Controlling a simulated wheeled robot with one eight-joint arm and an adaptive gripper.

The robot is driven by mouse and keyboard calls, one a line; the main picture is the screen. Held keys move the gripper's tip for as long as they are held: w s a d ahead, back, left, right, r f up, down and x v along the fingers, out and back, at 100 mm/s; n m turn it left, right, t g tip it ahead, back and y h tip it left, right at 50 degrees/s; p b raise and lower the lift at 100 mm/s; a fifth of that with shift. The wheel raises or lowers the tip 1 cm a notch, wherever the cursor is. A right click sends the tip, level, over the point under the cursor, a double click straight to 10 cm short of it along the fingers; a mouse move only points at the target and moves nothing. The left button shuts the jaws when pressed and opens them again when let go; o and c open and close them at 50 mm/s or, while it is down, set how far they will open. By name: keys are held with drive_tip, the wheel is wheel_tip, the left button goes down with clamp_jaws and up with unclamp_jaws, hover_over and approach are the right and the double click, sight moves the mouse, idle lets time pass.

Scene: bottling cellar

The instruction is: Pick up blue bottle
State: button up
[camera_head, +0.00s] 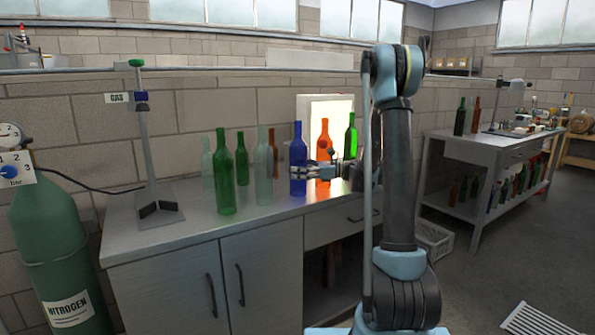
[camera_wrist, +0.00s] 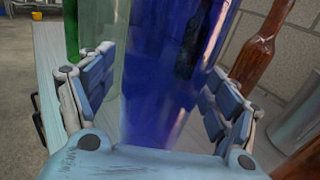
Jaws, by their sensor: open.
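The blue bottle (camera_head: 298,150) stands upright on the metal bench top, among other bottles. My gripper (camera_head: 308,172) is at its lower part in the head view. In the wrist view the blue bottle (camera_wrist: 168,75) fills the middle, between the two fingers of my gripper (camera_wrist: 160,100). The fingers stand apart on either side of it, with visible space between the right finger and the glass. Whether the left finger touches the glass is hard to tell. The bottle's top is outside the wrist view.
A clear bottle (camera_head: 264,165) and a green bottle (camera_head: 225,172) stand left of the blue one. An orange bottle (camera_head: 324,155) and a bright green bottle (camera_head: 350,138) stand to the right, close to my arm. A brown bottle (camera_wrist: 262,50) shows in the wrist view. A lit panel (camera_head: 338,108) stands behind.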

sight(306, 160)
drive_tip(key=c, duration=1.5)
drive_tip(key=r, duration=0.3)
drive_tip(key=shift+d+r, duration=0.35)
drive_tip(key=shift+d, duration=0.05)
drive_tip(key=s+d, duration=0.1)
drive_tip(key=d, duration=1.6)
drive_tip(key=shift+s+d, duration=0.1)
